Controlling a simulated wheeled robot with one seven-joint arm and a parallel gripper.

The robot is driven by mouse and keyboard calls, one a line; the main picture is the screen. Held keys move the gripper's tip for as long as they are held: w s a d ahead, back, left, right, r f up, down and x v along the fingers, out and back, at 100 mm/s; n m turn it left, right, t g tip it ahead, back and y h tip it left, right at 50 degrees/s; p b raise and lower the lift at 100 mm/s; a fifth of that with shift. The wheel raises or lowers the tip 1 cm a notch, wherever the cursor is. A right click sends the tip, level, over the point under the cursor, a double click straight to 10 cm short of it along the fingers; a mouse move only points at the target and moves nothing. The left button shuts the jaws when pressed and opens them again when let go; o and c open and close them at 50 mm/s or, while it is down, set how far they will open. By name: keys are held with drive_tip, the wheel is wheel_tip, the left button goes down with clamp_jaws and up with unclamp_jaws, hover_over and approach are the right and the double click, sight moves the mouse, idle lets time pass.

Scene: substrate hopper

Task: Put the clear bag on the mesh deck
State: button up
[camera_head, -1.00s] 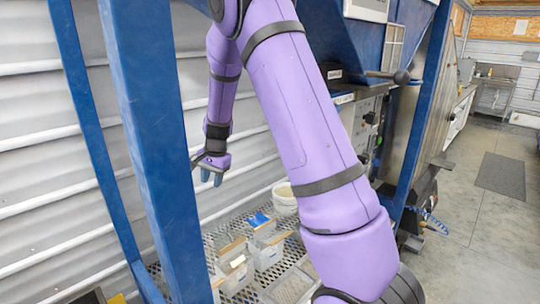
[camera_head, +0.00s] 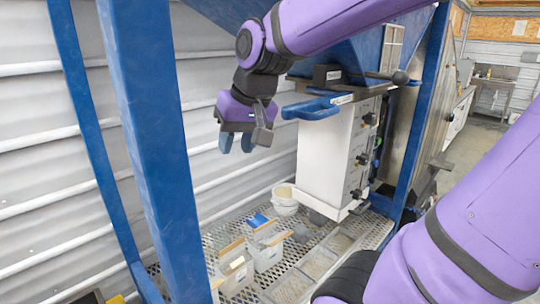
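My gripper (camera_head: 237,144) hangs in the upper middle, fingers pointing down. Its two blue fingertips are apart with nothing between them. It is high above the mesh deck (camera_head: 378,232), a grey perforated metal floor under the hopper. Two clear, box-like containers or bags with brownish tops stand on the deck: a nearer one (camera_head: 237,276) and a farther one (camera_head: 268,257). I cannot tell for certain which thing is the clear bag.
A white bucket (camera_head: 284,203) stands at the back of the deck. A blue hopper post (camera_head: 158,150) rises left of my gripper. A white control box (camera_head: 327,155) with knobs hangs to its right. Shallow trays (camera_head: 318,262) lie on the deck's right part.

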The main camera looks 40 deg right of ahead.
drive_tip(key=s+n+t+h, duration=0.1)
drive_tip(key=s+n, duration=0.1)
drive_tip(key=s, duration=0.7)
drive_tip(key=shift+s+a+r+n, duration=0.2)
drive_tip(key=shift+s+n, duration=0.15)
drive_tip(key=shift+n, duration=0.05)
idle(0.5)
